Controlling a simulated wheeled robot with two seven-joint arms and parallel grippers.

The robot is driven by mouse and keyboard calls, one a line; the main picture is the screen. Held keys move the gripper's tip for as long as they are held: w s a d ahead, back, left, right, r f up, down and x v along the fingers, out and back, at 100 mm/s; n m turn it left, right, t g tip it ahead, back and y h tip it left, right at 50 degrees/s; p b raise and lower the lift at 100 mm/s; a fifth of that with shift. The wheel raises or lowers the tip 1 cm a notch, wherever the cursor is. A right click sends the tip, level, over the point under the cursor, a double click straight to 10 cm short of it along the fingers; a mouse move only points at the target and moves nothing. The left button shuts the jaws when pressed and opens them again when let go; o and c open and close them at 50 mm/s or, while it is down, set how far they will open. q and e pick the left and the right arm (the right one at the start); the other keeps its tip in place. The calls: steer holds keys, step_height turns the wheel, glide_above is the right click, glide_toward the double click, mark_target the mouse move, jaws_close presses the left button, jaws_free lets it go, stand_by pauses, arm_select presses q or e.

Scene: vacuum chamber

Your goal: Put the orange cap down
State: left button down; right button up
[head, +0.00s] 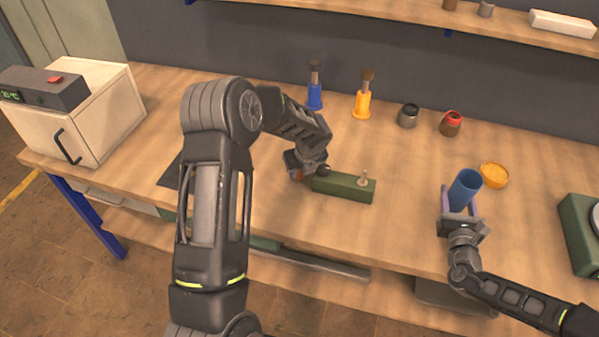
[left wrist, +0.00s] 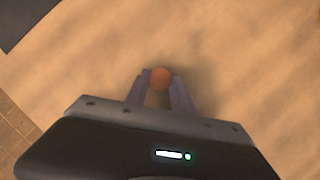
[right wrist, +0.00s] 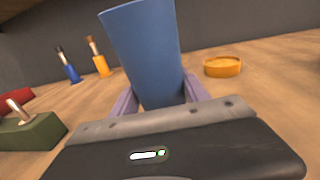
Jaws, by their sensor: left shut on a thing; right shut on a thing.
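I cannot tell whether the cap touches the wood. My right gripper (head: 460,205) is shut on a blue cup (head: 465,188), which also fills the middle of the right wrist view (right wrist: 147,50). The cup is roughly upright, slightly tilted.
A shallow yellow-orange dish (head: 494,177) sits beside the blue cup. Blue (head: 315,92) and yellow (head: 363,98) handled tools stand at the back, with a dark jar (head: 408,116) and a red-rimmed jar (head: 451,123). A dark mat (head: 171,172) lies left. Bare workbench (head: 400,220) shows between the arms.

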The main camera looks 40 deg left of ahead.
mark_target(300, 174)
arm_select(q)
step_height(300, 174, up, 10)
stand_by(0.4)
steer(key=shift+f, duration=0.1)
stand_by(0.4)
